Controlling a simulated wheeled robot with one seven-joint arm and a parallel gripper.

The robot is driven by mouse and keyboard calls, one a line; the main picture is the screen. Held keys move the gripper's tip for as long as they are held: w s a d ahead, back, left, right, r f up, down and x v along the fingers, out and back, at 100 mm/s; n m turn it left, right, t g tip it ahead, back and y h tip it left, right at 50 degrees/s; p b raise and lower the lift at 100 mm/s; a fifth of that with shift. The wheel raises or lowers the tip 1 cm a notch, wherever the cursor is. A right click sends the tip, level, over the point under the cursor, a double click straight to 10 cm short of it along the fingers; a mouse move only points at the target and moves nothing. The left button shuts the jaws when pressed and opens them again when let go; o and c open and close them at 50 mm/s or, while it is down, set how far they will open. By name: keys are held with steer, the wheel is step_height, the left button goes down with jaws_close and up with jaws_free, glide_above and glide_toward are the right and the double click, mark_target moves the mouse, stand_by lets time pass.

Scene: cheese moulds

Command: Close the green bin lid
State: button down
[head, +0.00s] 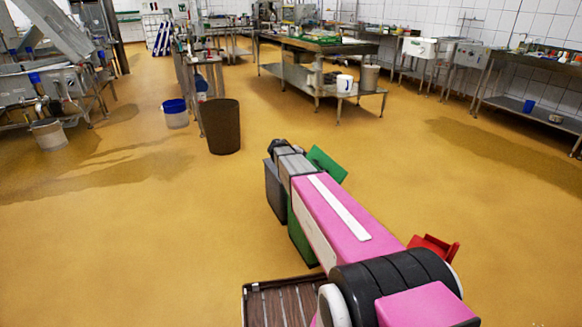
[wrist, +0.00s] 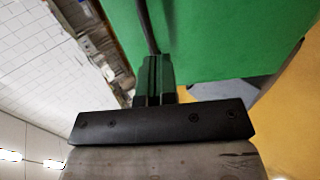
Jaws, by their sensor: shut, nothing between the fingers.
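The green bin (head: 299,238) stands on the floor, mostly hidden behind my pink arm in the head view. Its green lid (head: 327,163) shows to the right of my arm, tilted up and open. In the wrist view a large flat green panel (wrist: 230,40), apparently this lid, fills the upper middle and right. My gripper (wrist: 152,60) is shut and empty, its fingers overlapping the left part of the panel. I cannot tell whether they touch it. In the head view my gripper (head: 277,146) is at the far end of my arm, near the lid.
A dark grey bin (head: 274,192) stands just left of the green one. A red bin lid (head: 436,246) shows right of my arm. A brown slatted piece (head: 280,305) lies nearby. A brown tub (head: 221,127) stands farther back. Open floor lies left and right.

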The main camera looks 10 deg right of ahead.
mark_target(330, 166)
steer(key=d+y, duration=0.1)
steer(key=d, duration=0.1)
steer(key=w+d+f+y, duration=0.1)
steer(key=d, duration=0.1)
steer(key=w+d+f, duration=0.1)
steer(key=d, duration=0.2)
steer(key=shift+g+y, duration=0.4)
steer(key=d+f+y, duration=0.1)
steer(key=d, duration=0.1)
steer(key=w+d+f+y, duration=0.1)
steer(key=d+f, duration=0.1)
steer(key=w+d+f+y, duration=0.1)
steer(key=d, duration=0.2)
steer(key=shift+f+g, duration=0.2)
steer(key=shift+g, duration=0.2)
steer(key=w+d+f+g+y, duration=0.1)
steer(key=d+f+y, duration=0.4)
steer(key=f, duration=0.8)
steer(key=shift+w+d+f+y, duration=0.3)
steer(key=shift+w+d, duration=0.1)
steer(key=shift+d, duration=0.9)
steer(key=shift+f, duration=0.15)
